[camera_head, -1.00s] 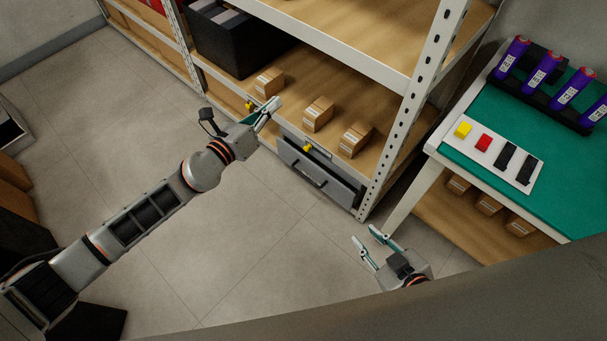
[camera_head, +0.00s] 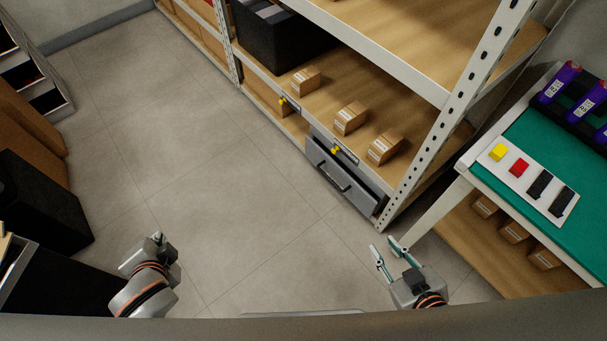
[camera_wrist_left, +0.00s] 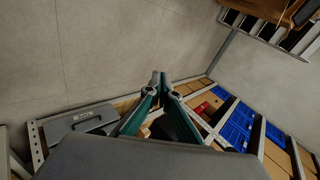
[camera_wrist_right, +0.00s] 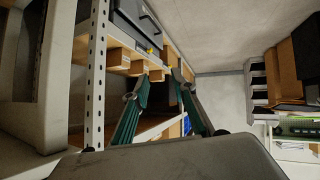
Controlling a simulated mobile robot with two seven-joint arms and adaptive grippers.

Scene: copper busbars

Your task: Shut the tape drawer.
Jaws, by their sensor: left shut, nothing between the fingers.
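The grey drawer (camera_head: 340,182) with a dark bar handle sits under the front of the lower shelf, beside the corner post. Its front appears to stand out a little from its housing, with a dark gap along the top. The drawer also shows in the left wrist view (camera_wrist_left: 82,120) and in the right wrist view (camera_wrist_right: 132,22). Any label on it is too small to read. My left gripper (camera_head: 158,238) is shut and empty, low at the left, well away from the drawer. My right gripper (camera_head: 387,247) is open and empty, below the drawer and apart from it.
Several small cartons (camera_head: 350,117) and a black bin (camera_head: 278,38) stand on the shelf. A white perforated post (camera_head: 450,125) rises right of the drawer. A green-topped bench (camera_head: 550,160) stands at right. The floor (camera_head: 215,180) before the drawer is clear.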

